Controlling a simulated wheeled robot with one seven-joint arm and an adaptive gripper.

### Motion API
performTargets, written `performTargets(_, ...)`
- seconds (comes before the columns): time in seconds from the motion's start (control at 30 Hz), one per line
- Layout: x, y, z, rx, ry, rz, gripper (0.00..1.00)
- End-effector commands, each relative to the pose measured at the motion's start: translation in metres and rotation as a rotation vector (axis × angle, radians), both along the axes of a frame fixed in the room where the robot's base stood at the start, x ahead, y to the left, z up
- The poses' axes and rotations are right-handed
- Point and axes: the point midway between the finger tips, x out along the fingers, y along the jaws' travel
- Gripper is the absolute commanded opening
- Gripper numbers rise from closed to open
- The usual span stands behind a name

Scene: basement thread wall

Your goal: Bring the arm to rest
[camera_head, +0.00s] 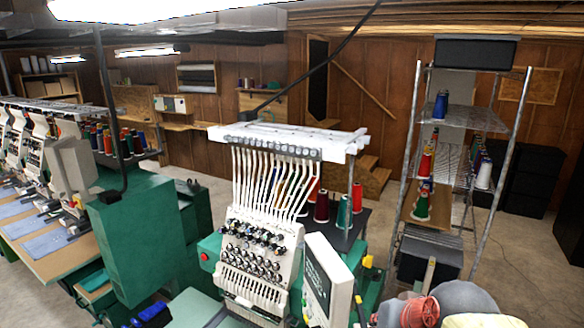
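My gripper cannot be made out in the head view, so its fingers and anything in them are not shown. Rounded grey and pale shapes are cut off by the bottom right edge, and I cannot tell whether they belong to my arm. A ridged orange-red piece (418,312) shows beside them, close to the camera. A white multi-needle embroidery machine (258,240) with a green base stands in the middle. Its white control panel (327,280) is at its right side.
A metal shelf rack (470,116) with thread cones stands at the right. Dark cabinets (533,178) are behind it. A row of embroidery machines (60,140) and a green cabinet (135,235) fill the left. A blue spool (152,314) is at bottom left. Concrete floor (515,270) is open at right.

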Motion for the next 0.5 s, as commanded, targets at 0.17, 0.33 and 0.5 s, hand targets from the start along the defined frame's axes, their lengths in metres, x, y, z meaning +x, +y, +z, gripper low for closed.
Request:
performTargets(0.17, -0.077, -0.004, -0.010, -0.125, 0.059, 0.115, 0.00)
performTargets(0.33, -0.135, -0.014, -0.024, -0.224, 0.110, 0.190, 0.00)
performTargets(0.5, -0.138, -0.015, -0.057, -0.233, 0.120, 0.196, 0.00)
